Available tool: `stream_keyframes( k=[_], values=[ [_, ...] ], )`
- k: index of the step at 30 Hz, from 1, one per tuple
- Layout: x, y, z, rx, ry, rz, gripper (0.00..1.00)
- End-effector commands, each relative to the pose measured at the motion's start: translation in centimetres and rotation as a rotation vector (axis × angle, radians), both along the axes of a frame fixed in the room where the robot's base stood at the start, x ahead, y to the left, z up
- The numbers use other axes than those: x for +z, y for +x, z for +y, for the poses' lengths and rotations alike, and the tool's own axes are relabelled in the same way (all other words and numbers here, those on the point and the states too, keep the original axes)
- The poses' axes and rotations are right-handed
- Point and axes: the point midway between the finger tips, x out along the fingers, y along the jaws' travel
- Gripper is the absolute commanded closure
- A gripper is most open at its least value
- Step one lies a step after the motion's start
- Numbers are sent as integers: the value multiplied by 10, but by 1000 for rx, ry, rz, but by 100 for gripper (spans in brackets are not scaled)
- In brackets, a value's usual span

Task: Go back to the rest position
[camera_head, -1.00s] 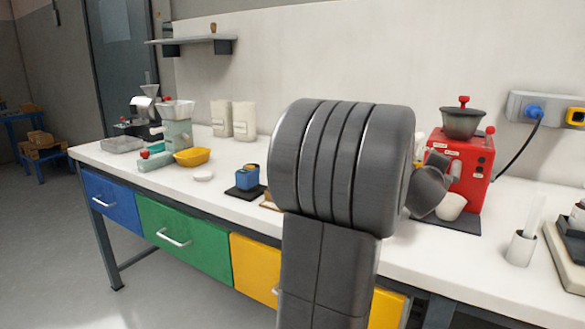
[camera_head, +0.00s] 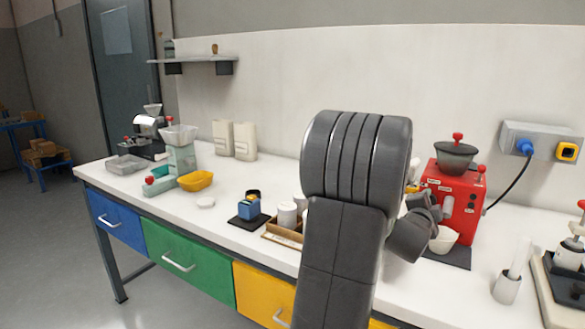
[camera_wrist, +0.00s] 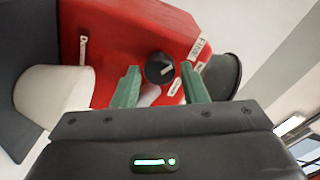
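My gripper (camera_wrist: 160,68) shows in the wrist view with its two green fingers apart and nothing held between them. It faces the front of the red grinder (camera_wrist: 120,35), whose black knob (camera_wrist: 160,68) appears between the fingers, with gaps on both sides. In the head view, my arm stands folded before the bench, and the fingers are mostly hidden near the red grinder (camera_head: 457,200). A white cup (camera_head: 444,239) stands at the grinder's foot. It also shows at the left of the wrist view (camera_wrist: 50,97).
The white bench (camera_head: 135,184) runs across the view. A yellow bowl (camera_head: 196,180), a blue item on a black pad (camera_head: 248,208) and a wooden tray (camera_head: 282,238) stand left of my arm. A white cylinder (camera_head: 508,287) and a dark-based device (camera_head: 568,285) stand right.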

Motion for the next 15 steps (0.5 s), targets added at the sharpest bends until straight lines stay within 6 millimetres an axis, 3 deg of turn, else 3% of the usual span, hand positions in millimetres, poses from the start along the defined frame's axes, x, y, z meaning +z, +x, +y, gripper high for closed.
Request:
stream_keyframes(
  k=[15],
  values=[
    [0, -5, 4, 0, -201, 124, 61]
  ],
)
